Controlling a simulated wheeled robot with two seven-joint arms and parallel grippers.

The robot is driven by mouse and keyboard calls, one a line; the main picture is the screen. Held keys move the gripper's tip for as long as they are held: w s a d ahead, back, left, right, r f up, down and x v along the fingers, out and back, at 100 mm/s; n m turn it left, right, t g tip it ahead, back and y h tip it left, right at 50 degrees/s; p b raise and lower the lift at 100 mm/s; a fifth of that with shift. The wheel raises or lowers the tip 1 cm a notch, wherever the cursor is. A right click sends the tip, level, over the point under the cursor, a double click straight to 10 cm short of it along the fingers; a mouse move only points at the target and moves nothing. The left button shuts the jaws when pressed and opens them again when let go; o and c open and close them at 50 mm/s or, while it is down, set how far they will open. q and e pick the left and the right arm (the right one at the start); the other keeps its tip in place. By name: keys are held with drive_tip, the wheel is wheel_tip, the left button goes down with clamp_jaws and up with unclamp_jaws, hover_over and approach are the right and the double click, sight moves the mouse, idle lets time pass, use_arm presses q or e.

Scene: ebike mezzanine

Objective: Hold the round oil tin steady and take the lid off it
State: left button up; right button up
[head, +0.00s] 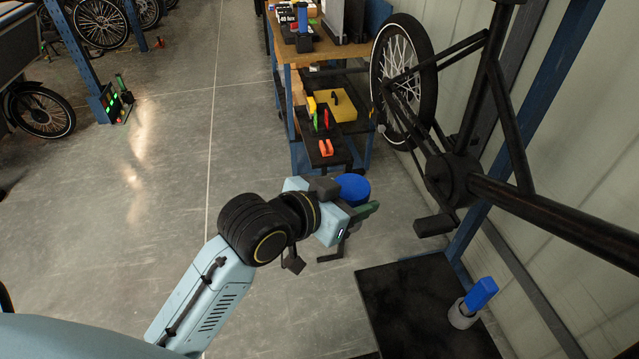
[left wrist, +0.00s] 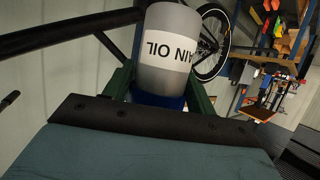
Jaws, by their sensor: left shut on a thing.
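My left gripper (head: 359,213) is shut on the round oil tin, with its green fingers on either side. In the left wrist view the tin (left wrist: 177,55) is a grey cylinder with a white label reading "AIN OIL" upside down, between the fingers of the gripper (left wrist: 160,88). Its blue lid (head: 352,187) shows as a round blue top in the head view, on the tin. In the head view the gripper and lid hide most of the tin's body. The tin is held in the air above the floor. My right gripper is not in view.
A dark bike frame (head: 545,215) crosses the right side. A wooden workbench (head: 345,51) with tools stands behind. Open floor lies left.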

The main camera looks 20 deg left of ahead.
use_arm(q)
drive_tip(key=d+m+h, duration=0.1)
drive_tip(key=d, duration=0.1)
drive_tip(key=d+m+g+h, duration=0.1)
drive_tip(key=d, duration=0.1)
drive_tip(key=d+m+g+h, duration=0.1)
drive_tip(key=d, duration=0.1)
drive_tip(key=shift+w+r+m+h, duration=0.1)
drive_tip(key=shift+r+m+h, duration=0.1)
drive_tip(key=shift+m+h, duration=0.1)
drive_tip(key=shift+c, duration=0.2)
drive_tip(key=shift+d, duration=0.25)
clamp_jaws()
drive_tip(key=shift+s+d+f+n+t+y+b, duration=0.1)
drive_tip(key=shift+d+f+n+t+y+b, duration=0.5)
drive_tip(key=shift+f, duration=2.55)
drive_tip(key=shift+s+d+f+n+g+y+b, duration=0.1)
drive_tip(key=shift+d+f+n+y+b, duration=0.2)
drive_tip(key=shift+d+f, duration=1.85)
drive_tip(key=shift+a+f+n+t+y+b, duration=0.25)
drive_tip(key=shift+f+b, duration=0.3)
drive_tip(key=shift+f, duration=3.6)
